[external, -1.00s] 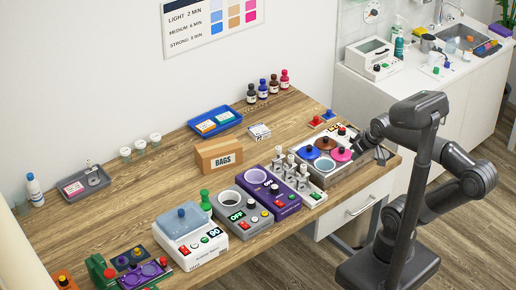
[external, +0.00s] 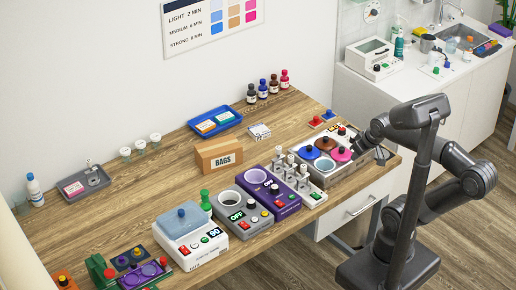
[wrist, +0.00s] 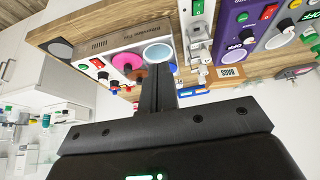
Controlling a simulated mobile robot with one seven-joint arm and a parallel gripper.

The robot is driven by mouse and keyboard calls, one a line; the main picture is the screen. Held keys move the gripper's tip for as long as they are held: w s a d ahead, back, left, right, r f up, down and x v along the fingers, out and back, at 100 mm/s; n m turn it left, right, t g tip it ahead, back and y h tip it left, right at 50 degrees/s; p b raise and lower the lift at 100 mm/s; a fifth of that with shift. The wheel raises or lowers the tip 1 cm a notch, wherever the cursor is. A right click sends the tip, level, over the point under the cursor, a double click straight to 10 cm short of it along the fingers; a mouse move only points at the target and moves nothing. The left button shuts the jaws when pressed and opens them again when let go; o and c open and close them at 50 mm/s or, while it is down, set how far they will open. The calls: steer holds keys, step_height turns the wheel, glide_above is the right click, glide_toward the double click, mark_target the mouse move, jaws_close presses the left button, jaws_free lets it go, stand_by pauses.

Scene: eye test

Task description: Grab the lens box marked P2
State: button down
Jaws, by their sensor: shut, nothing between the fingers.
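Two small flat boxes lie in the blue tray (external: 236,114) at the back of the wooden table: one with an orange edge (external: 206,126) and one teal (external: 224,118). Another small box with a red-marked label (external: 74,188) lies in the grey tray (external: 67,198) at the far left. The markings are too small to read, so I cannot tell which is P2. My gripper (external: 360,146) is over the right end of the table, beside the unit with coloured lids, far from these boxes. In the wrist view my gripper (wrist: 157,70) is shut and empty.
The BAGS box (external: 219,157) stands between the blue tray and a front row of devices, including a purple unit (external: 283,211) and a white unit (external: 190,238). Dark bottles (external: 262,88) stand at the back. Bare wood lies left of the BAGS box.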

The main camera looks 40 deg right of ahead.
steer(key=c, duration=2.1)
jaws_free()
steer(key=shift+c, duration=0.2)
steer(key=o, duration=1.9)
steer(key=shift+o, duration=0.2)
steer(key=w+r+g, duration=0.1)
steer(key=w+r, duration=0.9)
steer(key=w, duration=0.6)
steer(key=m+g, duration=0.2)
steer(key=g, duration=0.3)
glide_above(259, 129)
steer(key=shift+a+f, duration=0.15)
steer(key=shift+f, duration=6.2)
steer(key=shift+a+f, duration=0.15)
steer(key=shift+f, duration=6.2)
steer(key=shift+s+d+f, duration=0.1)
steer(key=shift+d+f, duration=0.05)
steer(key=shift+f, duration=1.2)
steer(key=shift+d+f, duration=0.1)
steer(key=shift+f, duration=1.2)
